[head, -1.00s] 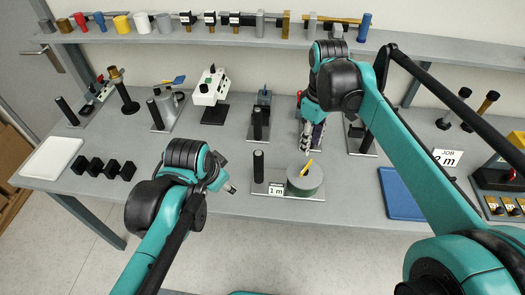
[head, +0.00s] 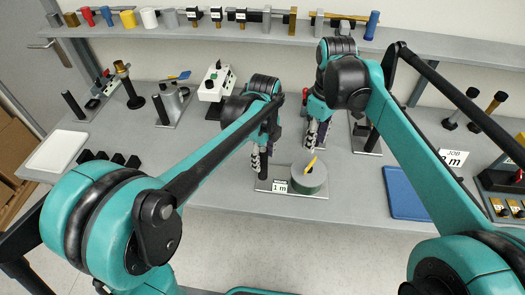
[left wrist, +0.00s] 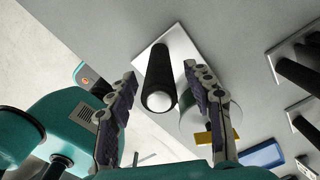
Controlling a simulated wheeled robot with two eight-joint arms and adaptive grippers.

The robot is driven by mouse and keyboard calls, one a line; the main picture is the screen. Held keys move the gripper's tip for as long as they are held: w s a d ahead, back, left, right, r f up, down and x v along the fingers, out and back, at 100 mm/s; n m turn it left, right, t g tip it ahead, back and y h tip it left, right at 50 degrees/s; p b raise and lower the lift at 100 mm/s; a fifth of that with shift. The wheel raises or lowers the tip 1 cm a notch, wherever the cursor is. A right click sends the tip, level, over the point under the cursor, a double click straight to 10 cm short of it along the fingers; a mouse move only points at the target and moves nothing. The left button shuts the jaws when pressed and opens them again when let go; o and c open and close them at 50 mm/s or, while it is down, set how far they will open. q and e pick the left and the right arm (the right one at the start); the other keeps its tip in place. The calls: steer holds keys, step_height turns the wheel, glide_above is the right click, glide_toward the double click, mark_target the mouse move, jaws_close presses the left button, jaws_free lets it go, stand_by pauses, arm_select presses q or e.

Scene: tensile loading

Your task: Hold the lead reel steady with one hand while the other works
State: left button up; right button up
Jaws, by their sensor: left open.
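The lead reel (head: 309,178) is a grey-green drum with a yellow piece (head: 312,164) on top. It sits on a metal plate (head: 262,185) with a "1 m" label (head: 279,187). A black post (left wrist: 160,75) stands on the same plate, left of the reel. My left gripper (head: 262,165) is open over the post. In the left wrist view its fingers (left wrist: 160,85) lie on either side of the post, with no clear contact. The reel is partly hidden there behind one finger. My right gripper (head: 312,146) points down just behind the reel; its opening is unclear.
Several fixtures with black posts stand behind, including a white box (head: 215,84). A white tray (head: 57,151) and black blocks (head: 101,158) lie at left. A blue mat (head: 407,193) lies at right. A shelf (head: 150,41) runs along the back.

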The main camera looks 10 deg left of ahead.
mark_target(311, 163)
arm_select(q)
steer(key=shift+f, duration=2.65)
jaws_close()
arm_select(e)
steer(key=shift+c, duration=0.9)
step_height(311, 163, down, 10)
steer(key=m, duration=1.6)
steer(key=shift+m, duration=0.3)
